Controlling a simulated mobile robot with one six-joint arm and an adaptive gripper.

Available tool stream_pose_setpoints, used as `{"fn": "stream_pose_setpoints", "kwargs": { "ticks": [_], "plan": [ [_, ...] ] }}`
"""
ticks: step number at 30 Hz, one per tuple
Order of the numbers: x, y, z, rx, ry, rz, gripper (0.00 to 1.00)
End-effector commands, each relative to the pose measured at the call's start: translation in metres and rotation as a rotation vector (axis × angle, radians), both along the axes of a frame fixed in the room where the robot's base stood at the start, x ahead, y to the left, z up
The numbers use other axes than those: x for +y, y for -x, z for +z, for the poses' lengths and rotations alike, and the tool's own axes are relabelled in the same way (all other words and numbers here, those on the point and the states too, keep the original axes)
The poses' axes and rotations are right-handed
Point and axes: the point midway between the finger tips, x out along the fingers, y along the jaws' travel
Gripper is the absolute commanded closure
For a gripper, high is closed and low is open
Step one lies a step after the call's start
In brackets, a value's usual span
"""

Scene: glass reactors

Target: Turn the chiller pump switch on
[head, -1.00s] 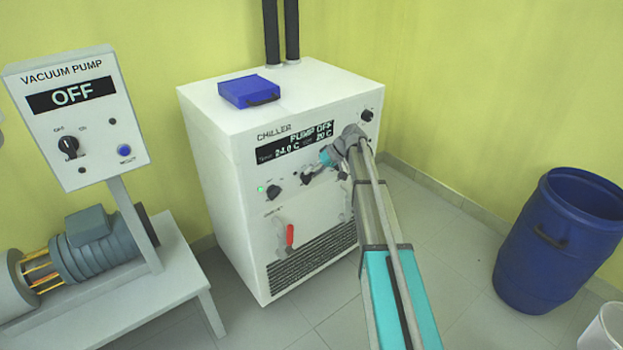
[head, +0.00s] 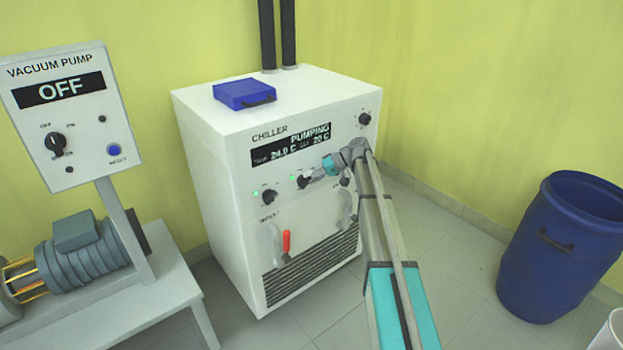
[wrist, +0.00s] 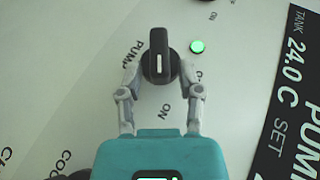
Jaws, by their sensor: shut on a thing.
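The white chiller (head: 215,170) stands in the middle of the head view. Its display (head: 290,146) reads PUMPING, with 24.0 C and 20 C. The black pump switch (head: 303,181) is on the front panel below the display. In the wrist view the pump switch (wrist: 159,58) sits between the fingertips of my gripper (wrist: 158,84), which is shut on it. A green light (wrist: 197,46) glows beside the switch. In the head view my gripper (head: 312,178) is at the switch and partly covers it.
Another black knob (head: 269,196) with a green light is left of the pump switch. A red-handled valve (head: 286,241) is below. A blue case (head: 244,94) lies on top. The vacuum pump panel (head: 72,120) reads OFF at left; a blue barrel (head: 562,250) stands right.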

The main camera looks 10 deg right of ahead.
Motion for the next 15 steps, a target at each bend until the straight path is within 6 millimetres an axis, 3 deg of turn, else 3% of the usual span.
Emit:
{"fn": "stream_pose_setpoints", "kwargs": {
  "ticks": [2, 3, 4, 15],
  "plan": [
    [0.0040, 0.0033, -0.0011, 0.004, 0.003, 0.009, 1.00],
    [0.0039, 0.0033, -0.0010, 0.004, 0.002, 0.009, 0.45],
    [0.0038, 0.0032, -0.0010, 0.004, 0.002, 0.008, 0.41],
    [0.0016, 0.0011, 0.0003, -0.001, 0.005, 0.003, 0.41]
  ]
}}
